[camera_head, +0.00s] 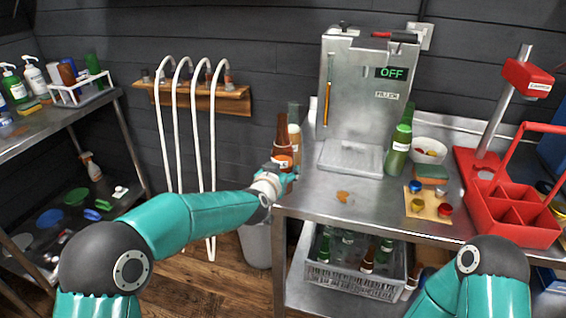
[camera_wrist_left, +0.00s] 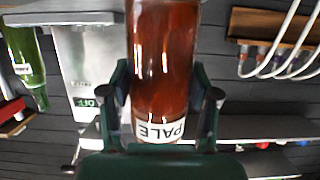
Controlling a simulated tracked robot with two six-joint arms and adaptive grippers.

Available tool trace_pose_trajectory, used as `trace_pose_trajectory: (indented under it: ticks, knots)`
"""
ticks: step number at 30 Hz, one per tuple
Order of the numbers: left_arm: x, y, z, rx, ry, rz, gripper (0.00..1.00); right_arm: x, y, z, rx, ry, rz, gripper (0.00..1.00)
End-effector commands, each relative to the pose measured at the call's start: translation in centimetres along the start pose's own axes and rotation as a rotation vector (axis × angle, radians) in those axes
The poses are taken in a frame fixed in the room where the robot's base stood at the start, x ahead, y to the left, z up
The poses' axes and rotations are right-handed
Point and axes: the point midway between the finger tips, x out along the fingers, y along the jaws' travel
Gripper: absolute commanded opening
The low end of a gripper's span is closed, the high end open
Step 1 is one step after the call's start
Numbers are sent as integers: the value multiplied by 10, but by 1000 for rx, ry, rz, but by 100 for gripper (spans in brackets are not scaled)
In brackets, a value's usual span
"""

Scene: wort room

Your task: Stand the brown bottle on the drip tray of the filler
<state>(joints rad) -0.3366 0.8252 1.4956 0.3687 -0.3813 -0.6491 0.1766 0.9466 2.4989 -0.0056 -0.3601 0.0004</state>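The brown bottle (camera_head: 282,145) stands upright at the left end of the steel counter, in the head view; I cannot tell whether its base touches the counter. My left gripper (camera_head: 282,175) is low on it. In the left wrist view the brown bottle (camera_wrist_left: 165,60), with a PALE label, fills the space between the fingers of my left gripper (camera_wrist_left: 164,100), which appear closed against both sides. The filler (camera_head: 365,85) is a steel box with an OFF display. Its drip tray (camera_head: 350,157) is bare. My right gripper is out of view.
A green bottle (camera_head: 399,150) stands right of the drip tray. Another bottle (camera_head: 295,138) is close behind the brown one. A sponge (camera_head: 431,172), a board with caps (camera_head: 428,204), a white bowl (camera_head: 430,149) and a red carrier (camera_head: 508,211) occupy the right. Counter in front of the tray is mostly clear.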

Motion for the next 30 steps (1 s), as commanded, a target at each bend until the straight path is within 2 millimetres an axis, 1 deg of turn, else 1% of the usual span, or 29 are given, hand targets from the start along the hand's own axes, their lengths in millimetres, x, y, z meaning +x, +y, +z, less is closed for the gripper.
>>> trace_pose_trajectory:
  ticks: [1,2,3,13,24,30]
  knots:
    - [0,0,0,0,0,0,45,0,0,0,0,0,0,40]
    - [0,0,0,0,0,0,40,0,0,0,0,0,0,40]
    - [0,0,0,0,0,0,38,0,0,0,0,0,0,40]
    - [-1,0,-3,0,5,-1,38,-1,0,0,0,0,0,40]
    - [-6,0,-21,0,5,-1,38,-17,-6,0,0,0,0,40]
    - [-6,0,-22,0,4,-1,38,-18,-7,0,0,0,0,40]
